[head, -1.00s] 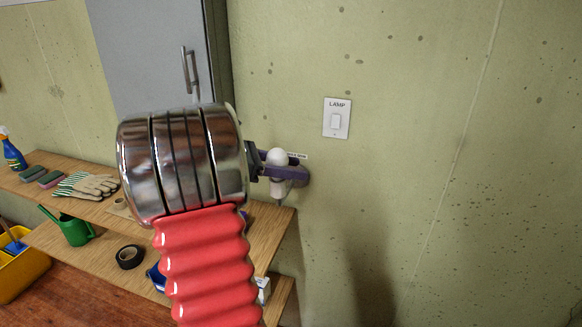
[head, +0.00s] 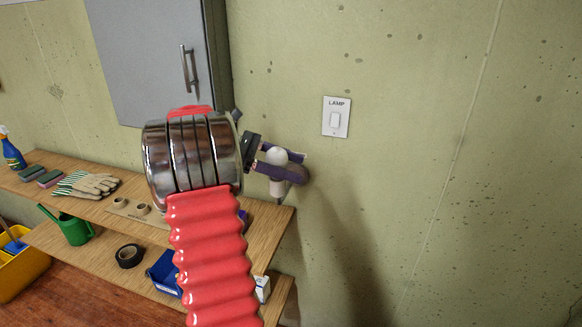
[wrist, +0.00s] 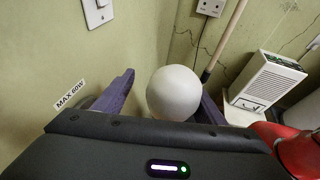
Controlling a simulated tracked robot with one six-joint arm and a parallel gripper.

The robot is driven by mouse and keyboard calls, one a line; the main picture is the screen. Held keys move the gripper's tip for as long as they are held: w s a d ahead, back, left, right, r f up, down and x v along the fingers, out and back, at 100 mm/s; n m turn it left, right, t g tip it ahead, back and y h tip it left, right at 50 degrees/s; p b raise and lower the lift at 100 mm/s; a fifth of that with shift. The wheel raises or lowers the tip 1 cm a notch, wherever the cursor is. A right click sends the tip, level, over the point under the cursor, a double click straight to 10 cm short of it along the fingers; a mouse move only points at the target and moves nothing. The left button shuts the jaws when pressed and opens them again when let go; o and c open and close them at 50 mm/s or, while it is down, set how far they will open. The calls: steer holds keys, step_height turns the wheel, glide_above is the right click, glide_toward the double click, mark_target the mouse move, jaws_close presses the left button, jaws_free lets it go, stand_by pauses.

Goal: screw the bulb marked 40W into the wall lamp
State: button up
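A round white bulb (head: 277,156) stands upright at the wall lamp (head: 279,189), whose pale lower part shows under it in the head view. The bulb also shows large in the wrist view (wrist: 173,93); no wattage marking on it is readable. My gripper (head: 285,163) reaches to the lamp with its two purple fingers on either side of the bulb. In the wrist view the fingers (wrist: 168,92) stand apart, with a gap between the left finger and the bulb. The right finger is partly hidden behind the bulb. The bulb's base and socket are hidden in the wrist view.
A "MAX 60W" label (wrist: 70,94) is on the wall beside the lamp. A switch marked LAMP (head: 336,117) is above right. A wooden shelf (head: 140,178) with gloves (head: 92,185) and bulb holders lies left. The wall at right is clear.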

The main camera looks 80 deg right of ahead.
steer(key=o, duration=0.5)
steer(key=shift+c, duration=0.2)
steer(key=v, duration=1.4)
steer(key=shift+s, duration=0.1)
